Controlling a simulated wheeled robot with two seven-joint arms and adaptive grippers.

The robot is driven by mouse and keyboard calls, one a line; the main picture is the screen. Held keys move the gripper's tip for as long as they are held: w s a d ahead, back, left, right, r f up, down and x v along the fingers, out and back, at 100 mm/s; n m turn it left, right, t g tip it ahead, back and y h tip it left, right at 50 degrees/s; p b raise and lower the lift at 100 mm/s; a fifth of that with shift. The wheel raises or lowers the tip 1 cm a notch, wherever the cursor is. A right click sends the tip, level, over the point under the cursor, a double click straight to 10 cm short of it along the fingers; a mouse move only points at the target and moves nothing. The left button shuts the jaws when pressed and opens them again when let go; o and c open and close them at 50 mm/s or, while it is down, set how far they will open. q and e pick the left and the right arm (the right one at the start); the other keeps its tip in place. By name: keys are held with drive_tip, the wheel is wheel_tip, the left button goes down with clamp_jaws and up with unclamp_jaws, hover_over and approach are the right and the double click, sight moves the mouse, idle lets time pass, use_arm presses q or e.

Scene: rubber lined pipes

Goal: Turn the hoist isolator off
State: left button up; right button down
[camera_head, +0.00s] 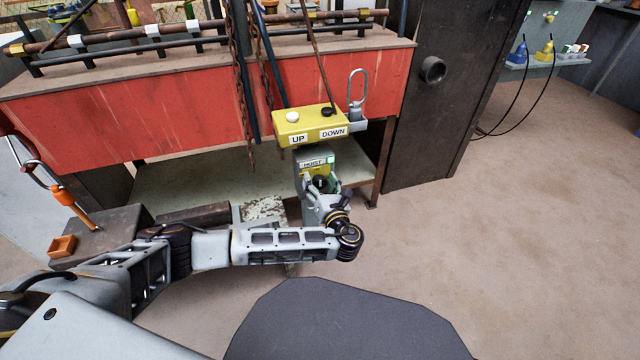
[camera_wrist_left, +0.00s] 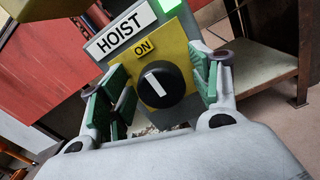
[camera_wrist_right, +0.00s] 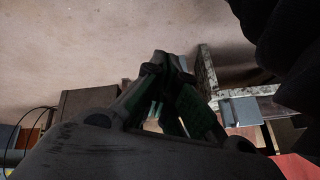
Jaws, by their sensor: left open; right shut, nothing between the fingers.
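The hoist isolator is a yellow plate (camera_wrist_left: 192,52) with a round black knob (camera_wrist_left: 165,88) under a white HOIST label (camera_wrist_left: 120,30). The knob's white line points towards the small ON label (camera_wrist_left: 143,47). A green lamp (camera_wrist_left: 169,5) glows above. My left gripper (camera_wrist_left: 163,84) is open, its green-padded fingers on either side of the knob; I cannot tell whether they touch it. In the head view my left gripper (camera_head: 320,186) largely covers the isolator, below its HOIST label (camera_head: 313,163). My right gripper (camera_wrist_right: 168,72) is shut and empty, seen only in its wrist view.
A yellow UP/DOWN box (camera_head: 310,124) juts out just above the isolator. Rusty chains (camera_head: 240,80) hang in front of the red tank (camera_head: 130,110). A dark cabinet (camera_head: 440,110) stands to the right. The floor (camera_head: 520,220) at the right is clear.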

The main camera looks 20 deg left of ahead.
use_arm(q)
drive_tip(key=c, duration=1)
drive_tip(key=shift+c, duration=0.2)
